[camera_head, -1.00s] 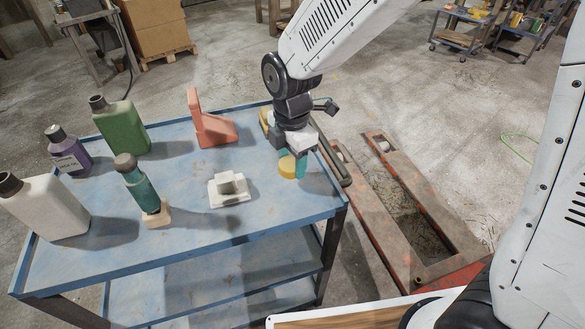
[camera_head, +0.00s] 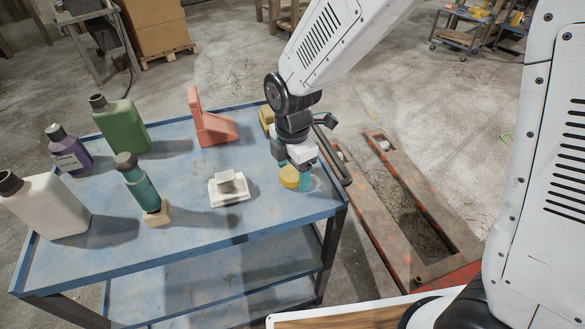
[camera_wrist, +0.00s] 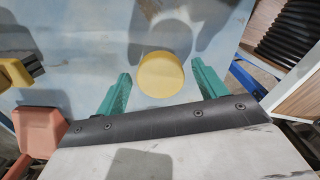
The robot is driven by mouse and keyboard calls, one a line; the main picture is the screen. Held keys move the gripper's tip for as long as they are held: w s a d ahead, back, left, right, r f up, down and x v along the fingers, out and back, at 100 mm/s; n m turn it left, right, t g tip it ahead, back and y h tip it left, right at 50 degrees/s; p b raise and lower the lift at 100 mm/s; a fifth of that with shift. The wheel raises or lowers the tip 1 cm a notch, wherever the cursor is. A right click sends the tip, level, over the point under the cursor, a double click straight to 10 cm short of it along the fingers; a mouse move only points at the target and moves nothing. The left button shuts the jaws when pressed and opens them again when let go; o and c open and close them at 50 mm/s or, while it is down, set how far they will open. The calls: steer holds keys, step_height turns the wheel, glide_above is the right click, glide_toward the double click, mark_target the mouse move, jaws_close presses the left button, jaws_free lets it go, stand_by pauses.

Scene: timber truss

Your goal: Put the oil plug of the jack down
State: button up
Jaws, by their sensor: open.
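The oil plug appears to be the yellow round piece (camera_head: 289,178), near the right end of the blue trolley top (camera_head: 190,198). It also shows in the wrist view as a yellow disc (camera_wrist: 160,75). My gripper (camera_head: 295,178) points down over it, with teal fingers on either side. In the wrist view my gripper (camera_wrist: 160,72) is open, with a gap between the disc and each finger. The disc appears to rest on the trolley top. Its lower side is hidden.
A yellow piece (camera_head: 266,118) lies behind my gripper.

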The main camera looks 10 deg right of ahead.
mark_target(293, 172)
step_height(293, 172, up, 12)
steer(key=s+d+r+m, duration=0.3)
steer(key=s+d+m, duration=0.1)
steer(key=d+m, duration=0.15)
steer(key=s+d+r+m, duration=0.3)
steer(key=d+r+m, duration=0.15)
steer(key=d, duration=0.25)
steer(key=s+d+m+t, duration=0.1)
steer(key=s+d+m, duration=0.7)
steer(key=s+m, duration=0.5)
steer(key=shift+s+d, duration=0.25)
steer(key=shift+c, duration=0.3)
